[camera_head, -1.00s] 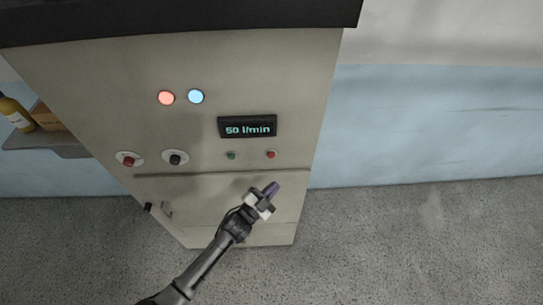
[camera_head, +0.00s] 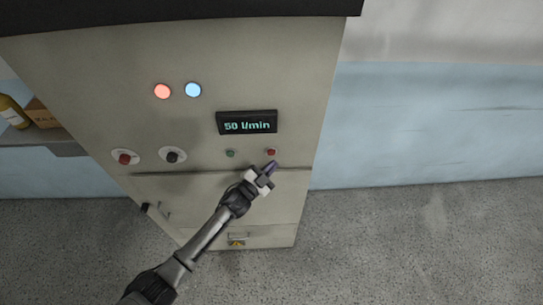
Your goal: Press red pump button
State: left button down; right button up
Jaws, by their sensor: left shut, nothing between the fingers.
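The control cabinet (camera_head: 200,50) is beige and stands against the wall. A small red button (camera_head: 271,152) is on its panel, to the right of a small green button (camera_head: 231,153) and below the display (camera_head: 247,122) reading "50 l/min". My left gripper (camera_head: 270,168) is shut and empty. Its tip shows just below the red button; I cannot tell whether it touches. My right gripper is not in view.
A red knob (camera_head: 124,158) and a black knob (camera_head: 172,155) sit further left on the panel. Orange (camera_head: 162,91) and blue (camera_head: 193,90) lamps glow above. A shelf with a yellow bottle (camera_head: 13,112) is at the left. The floor at the right is clear.

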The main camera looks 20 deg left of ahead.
aim_at(271, 153)
pick_arm(q)
jog(key=shift+w+a, duration=0.3)
jog(key=shift+w, duration=0.3)
dwell(0.3)
dwell(0.8)
jog(key=shift+w+b, duration=0.1)
jog(key=shift+b, duration=0.2)
dwell(0.4)
jog(key=shift+w+a, duration=0.15)
jog(key=shift+w, duration=0.15)
jog(key=shift+w, duration=0.1)
dwell(0.5)
